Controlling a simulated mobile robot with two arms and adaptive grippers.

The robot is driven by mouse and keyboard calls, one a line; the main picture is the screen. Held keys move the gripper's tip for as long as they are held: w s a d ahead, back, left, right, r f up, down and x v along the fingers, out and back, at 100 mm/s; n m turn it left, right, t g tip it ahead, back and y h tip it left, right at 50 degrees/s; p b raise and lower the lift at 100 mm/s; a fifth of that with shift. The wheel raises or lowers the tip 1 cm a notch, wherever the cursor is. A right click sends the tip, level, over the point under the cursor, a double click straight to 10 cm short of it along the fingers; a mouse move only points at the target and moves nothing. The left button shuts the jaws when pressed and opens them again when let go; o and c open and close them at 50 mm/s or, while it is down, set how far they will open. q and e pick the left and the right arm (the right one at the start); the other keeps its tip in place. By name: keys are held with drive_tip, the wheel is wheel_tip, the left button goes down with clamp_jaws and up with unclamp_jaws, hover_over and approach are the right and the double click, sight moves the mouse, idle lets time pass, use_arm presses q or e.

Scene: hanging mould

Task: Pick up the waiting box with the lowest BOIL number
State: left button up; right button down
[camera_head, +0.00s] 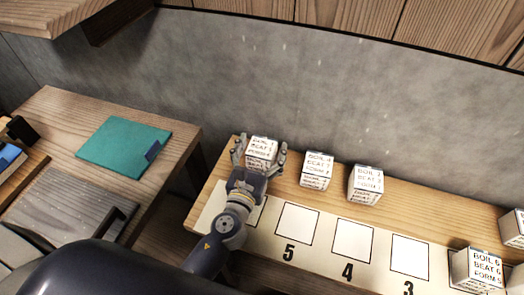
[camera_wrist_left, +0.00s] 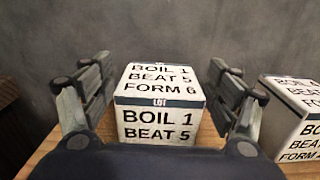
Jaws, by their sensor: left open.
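In the left wrist view a white box (camera_wrist_left: 160,108) reads BOIL 1, BEAT 5, FORM 6 and stands upright on the wooden shelf. It also shows in the head view (camera_head: 262,147). My left gripper (camera_head: 261,152) is open, with one finger on each side of this box. Gaps show between the fingers and the box in the wrist view. To its right stand a second box (camera_head: 317,170), which seems to read BOIL 6, and a third box (camera_head: 366,184), its BOIL number hard to read. My right gripper is not in view.
A pale strip with numbered squares (camera_head: 297,232) runs along the shelf's front. A box (camera_head: 478,268) reading BOIL 6 stands near its right end; another box (camera_head: 512,228) is cut off behind it. A grey wall (camera_head: 330,90) rises behind. A teal folder (camera_head: 123,147) lies on the left table.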

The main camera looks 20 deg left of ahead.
use_arm(q)
drive_tip(key=shift+c, duration=0.6)
drive_tip(key=c, duration=1.1)
drive_tip(key=shift+c, duration=0.2)
drive_tip(key=shift+r, duration=0.15)
